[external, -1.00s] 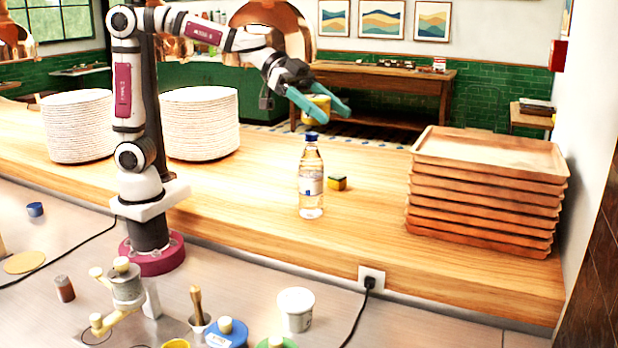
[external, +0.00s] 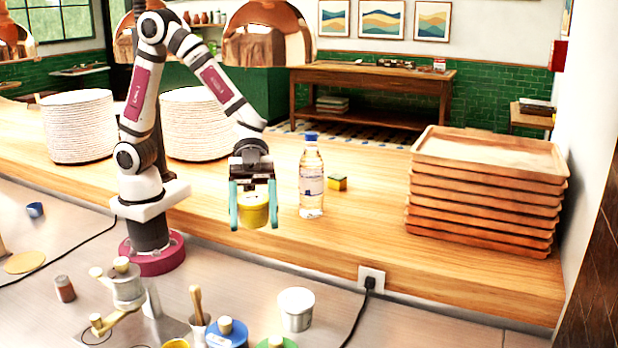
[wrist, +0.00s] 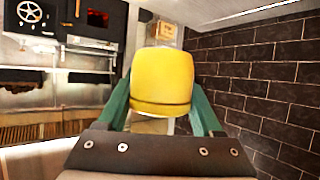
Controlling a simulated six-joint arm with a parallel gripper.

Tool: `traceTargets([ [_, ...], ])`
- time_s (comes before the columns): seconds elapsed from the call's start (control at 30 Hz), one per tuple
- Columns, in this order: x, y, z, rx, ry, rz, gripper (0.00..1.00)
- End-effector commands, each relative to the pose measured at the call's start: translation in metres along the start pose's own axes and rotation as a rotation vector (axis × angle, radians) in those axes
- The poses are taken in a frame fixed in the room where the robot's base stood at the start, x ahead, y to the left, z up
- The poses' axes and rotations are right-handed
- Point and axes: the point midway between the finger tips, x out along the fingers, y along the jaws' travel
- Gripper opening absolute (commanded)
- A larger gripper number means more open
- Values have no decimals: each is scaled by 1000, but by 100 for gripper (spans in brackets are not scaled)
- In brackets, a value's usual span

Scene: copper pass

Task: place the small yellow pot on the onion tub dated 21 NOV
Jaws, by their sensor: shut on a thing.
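My gripper (external: 254,207) is shut on the small yellow pot (external: 253,210) and holds it in the air above the wooden counter, left of the bottle. The pot also fills the middle of the wrist view (wrist: 162,78) between the two green fingers. A white tub (external: 296,309) stands on the lower worktop at the front. I cannot read any date on it, and I cannot tell whether it is the onion tub.
Plate stacks (external: 78,128) stand left, trays (external: 485,200) right. Several small pots and a pestle (external: 197,305) crowd the front worktop.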

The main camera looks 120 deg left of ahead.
Motion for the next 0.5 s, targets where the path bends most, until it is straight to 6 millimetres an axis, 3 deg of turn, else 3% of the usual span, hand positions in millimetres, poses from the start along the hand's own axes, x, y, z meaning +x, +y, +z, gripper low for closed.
traceTargets([
  [0.1,34,28,28,72,-2,164,4],
  [0.27,53,44,48,124,-2,257,4],
  [0.37,55,24,64,126,-2,262,4],
  [0.5,54,-20,95,126,-1,260,4],
])
